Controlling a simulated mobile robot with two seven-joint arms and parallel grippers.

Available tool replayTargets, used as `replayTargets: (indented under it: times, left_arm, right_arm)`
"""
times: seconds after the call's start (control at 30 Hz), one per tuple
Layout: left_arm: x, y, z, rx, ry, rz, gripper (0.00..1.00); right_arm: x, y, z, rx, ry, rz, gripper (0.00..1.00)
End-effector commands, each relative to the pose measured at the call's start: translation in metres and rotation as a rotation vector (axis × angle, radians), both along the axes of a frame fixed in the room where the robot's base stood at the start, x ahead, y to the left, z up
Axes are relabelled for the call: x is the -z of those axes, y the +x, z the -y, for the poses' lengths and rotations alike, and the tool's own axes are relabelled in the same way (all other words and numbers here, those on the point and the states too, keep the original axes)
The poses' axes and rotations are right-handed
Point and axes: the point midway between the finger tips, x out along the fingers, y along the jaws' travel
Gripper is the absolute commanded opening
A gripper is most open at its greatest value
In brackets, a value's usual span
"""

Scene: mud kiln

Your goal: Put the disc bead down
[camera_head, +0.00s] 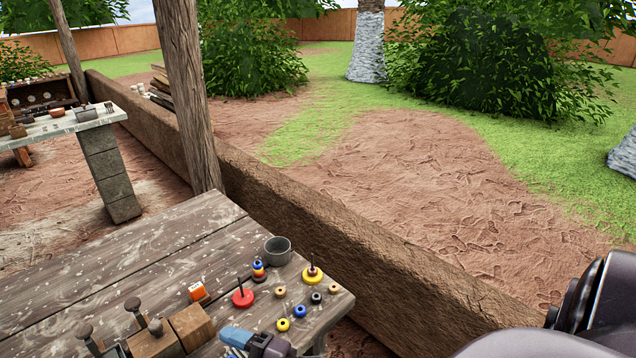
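Several small disc beads lie loose at the table's right end: a tan bead (280,291), a black bead (316,298), a blue bead (299,311), a yellow bead (283,324) and another tan one (333,288). A red disc with a peg (243,299) and a yellow disc with a peg (312,275) stand near them; a multicoloured stack (259,271) is behind. A blue and dark piece (255,342), apparently my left gripper, is cut off at the bottom edge, below the beads. Its fingers and any bead in it cannot be made out.
The wooden table (130,265) has clear boards at the left. A grey cup (278,251), an orange block (198,292) and wooden blocks with dark knobs (155,338) stand on it. A wooden post (183,90) and low mud wall (330,225) run behind.

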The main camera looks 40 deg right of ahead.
Motion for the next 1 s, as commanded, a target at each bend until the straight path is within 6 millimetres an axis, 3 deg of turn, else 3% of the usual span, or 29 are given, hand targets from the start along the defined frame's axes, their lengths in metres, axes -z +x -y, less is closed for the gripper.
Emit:
replayTargets:
  times: [0.1, 0.2, 0.4, 0.6, 1.0]
  left_arm:
    - [0.000, 0.000, 0.000, 0.001, 0.001, 0.000, 0.43]
    - [0.000, 0.001, 0.000, 0.001, 0.001, 0.001, 0.43]
    - [-0.001, 0.002, 0.000, 0.003, 0.002, 0.005, 0.43]
    - [-0.002, 0.004, 0.000, 0.005, 0.002, 0.009, 0.43]
    - [-0.007, 0.007, 0.000, 0.005, 0.003, 0.018, 0.43]
  right_arm:
    - [0.053, -0.023, 0.050, 0.205, 0.203, -0.307, 0.53]
    - [0.095, -0.054, 0.086, 0.367, 0.368, -0.533, 0.53]
    - [0.150, -0.115, 0.128, 0.596, 0.605, -0.827, 0.53]
    - [0.164, -0.137, 0.138, 0.666, 0.680, -0.911, 0.53]
    - [0.162, -0.137, 0.138, 0.664, 0.678, -0.908, 0.53]
